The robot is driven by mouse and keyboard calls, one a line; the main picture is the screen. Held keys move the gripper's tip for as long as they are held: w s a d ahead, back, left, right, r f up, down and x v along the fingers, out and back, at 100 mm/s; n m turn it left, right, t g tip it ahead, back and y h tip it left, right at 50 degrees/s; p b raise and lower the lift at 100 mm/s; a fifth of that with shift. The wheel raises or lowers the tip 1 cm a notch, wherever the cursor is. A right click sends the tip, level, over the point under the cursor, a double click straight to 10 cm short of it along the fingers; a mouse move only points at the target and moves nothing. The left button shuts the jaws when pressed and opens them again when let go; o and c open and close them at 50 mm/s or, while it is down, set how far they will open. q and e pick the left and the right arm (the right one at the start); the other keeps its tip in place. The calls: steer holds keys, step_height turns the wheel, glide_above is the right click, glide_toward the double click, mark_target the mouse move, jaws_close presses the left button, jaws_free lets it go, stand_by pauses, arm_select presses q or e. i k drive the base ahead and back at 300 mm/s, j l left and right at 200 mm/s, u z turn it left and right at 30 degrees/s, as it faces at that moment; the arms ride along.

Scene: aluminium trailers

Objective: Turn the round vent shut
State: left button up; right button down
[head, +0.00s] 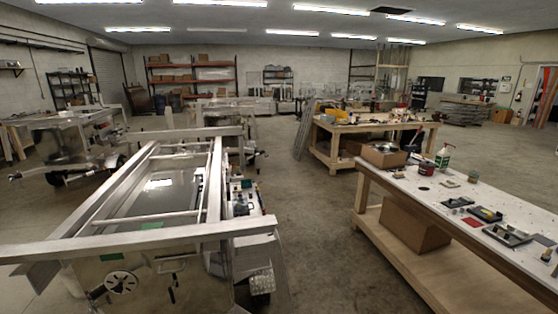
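A round vent (121,284) sits low on the front panel of the near aluminium trailer, at the lower left of the head view. Its face is pale with dark wedge-like patches around the centre. The patches look like open slots, but the vent is small here and its exact setting is hard to tell. Neither of my grippers shows in the head view.
The near aluminium trailer (130,241) has a wide front rail above the vent. A white-topped workbench (450,200) with tools and bottles stands at the right, with a cardboard box (415,222) on its lower shelf. Bare concrete floor (315,235) lies between them.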

mark_target(120, 281)
steer(key=u, duration=1.4)
